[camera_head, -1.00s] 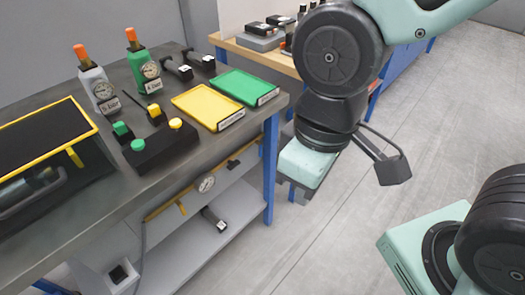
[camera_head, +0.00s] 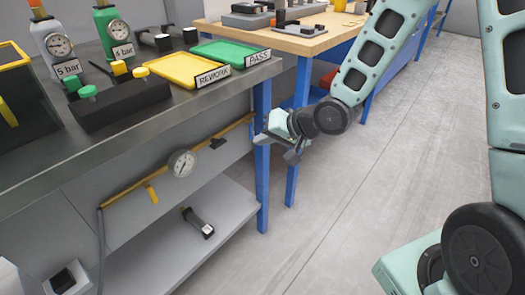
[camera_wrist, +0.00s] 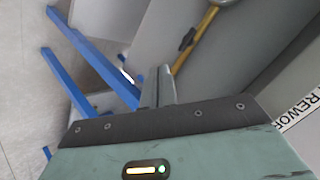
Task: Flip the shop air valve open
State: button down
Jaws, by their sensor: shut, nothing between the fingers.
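A yellow air pipe (camera_head: 120,196) runs along the grey panel under the near bench. It carries a round white gauge (camera_head: 181,163), a hanging yellow lever (camera_head: 151,193) and a small black fitting (camera_head: 217,143). I cannot tell for sure which of these is the shop air valve's handle. In the wrist view the black fitting (camera_wrist: 187,40) sits on the pipe beyond my fingers, with part of the gauge (camera_wrist: 223,2) at the top edge. My gripper (camera_head: 284,143) is beside the bench's front right leg, right of the pipe's end. Its fingers (camera_wrist: 160,85) are shut and empty, apart from the fitting.
The blue bench leg (camera_head: 262,190) stands close to my gripper. Yellow (camera_head: 194,70) and green (camera_head: 230,53) trays lie on the bench top above.

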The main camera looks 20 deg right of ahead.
jog(key=w+d+f+m+t+y+b, duration=0.3)
jog(key=w+d+f+m+t+b, duration=0.1)
jog(key=d+f+m+t+b, duration=0.3)
jog(key=d+f+m+b, duration=0.1)
jog(key=d+b, duration=0.1)
jog(key=shift+w+d+f+m+b, duration=0.25)
jog(key=shift+w+d+m+b, duration=0.05)
jog(key=shift+w+d+b, duration=0.05)
jog(key=shift+w, duration=0.1)
jog(key=b+x, duration=0.2)
jog(key=x, duration=0.7)
jog(key=shift+w+a+b, duration=0.3)
jog(key=shift+b, duration=0.1)
